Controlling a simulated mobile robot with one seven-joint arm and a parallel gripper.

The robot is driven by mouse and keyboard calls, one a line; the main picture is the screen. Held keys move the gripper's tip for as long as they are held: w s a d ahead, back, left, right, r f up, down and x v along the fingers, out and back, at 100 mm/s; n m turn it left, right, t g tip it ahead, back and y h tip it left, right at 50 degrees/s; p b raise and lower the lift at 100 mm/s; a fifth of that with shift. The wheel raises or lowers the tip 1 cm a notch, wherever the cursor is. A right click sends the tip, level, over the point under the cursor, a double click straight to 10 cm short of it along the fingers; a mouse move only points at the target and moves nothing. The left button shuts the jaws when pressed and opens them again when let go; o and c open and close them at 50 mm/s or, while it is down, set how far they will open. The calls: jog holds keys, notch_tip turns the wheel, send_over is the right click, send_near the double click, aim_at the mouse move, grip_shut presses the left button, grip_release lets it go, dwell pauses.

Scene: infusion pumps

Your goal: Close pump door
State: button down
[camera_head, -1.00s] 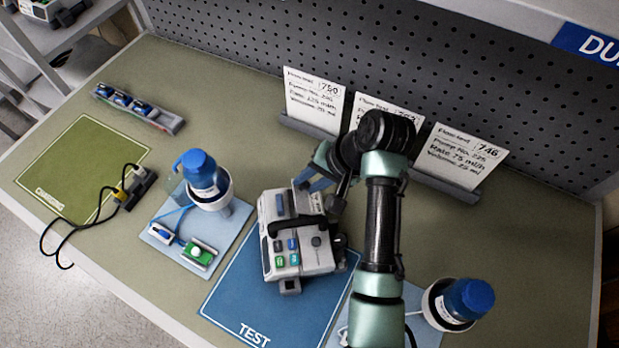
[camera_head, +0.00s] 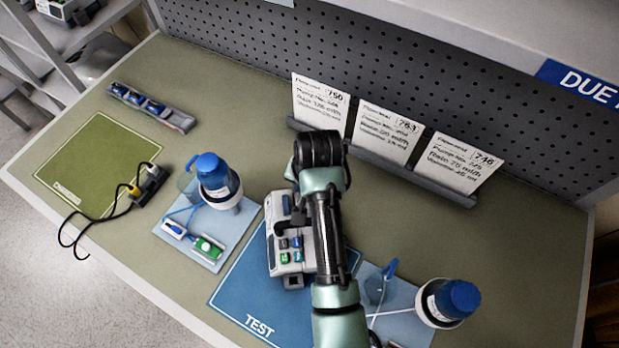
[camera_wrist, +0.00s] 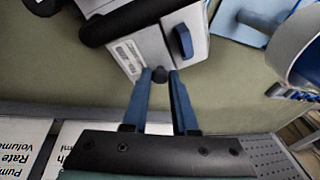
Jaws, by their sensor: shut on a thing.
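The grey-white infusion pump (camera_head: 280,240) sits on the blue TEST mat (camera_head: 235,290), its coloured buttons facing the front. My arm covers its right part in the head view. In the wrist view the pump (camera_wrist: 150,48) shows a light face with a printed label, a black handle and a blue lever (camera_wrist: 183,40). My gripper (camera_wrist: 160,72) has its two blue fingers shut on a small dark knob (camera_wrist: 160,76) at the pump's edge. How far the door stands open cannot be told.
A blue-capped bottle (camera_head: 212,175) stands in a holder left of the pump, and another (camera_head: 455,300) at the right. Instruction cards (camera_head: 388,135) stand behind, before the pegboard. A green charging mat (camera_head: 95,165) and black cables lie left. The bench behind the pump is partly clear.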

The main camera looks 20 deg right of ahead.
jog(key=shift+w+a+f+g+h+p, duration=0.15)
jog(key=shift+a+f+g+h+p, duration=0.2)
jog(key=shift+h, duration=0.65)
jog(key=shift+f, duration=0.1)
jog(key=c, duration=0.7)
grip_release()
jog(key=v, duration=1.3)
jog(key=shift+a+b, duration=0.15)
jog(key=shift+b, duration=0.25)
jog(key=shift+f, duration=0.1)
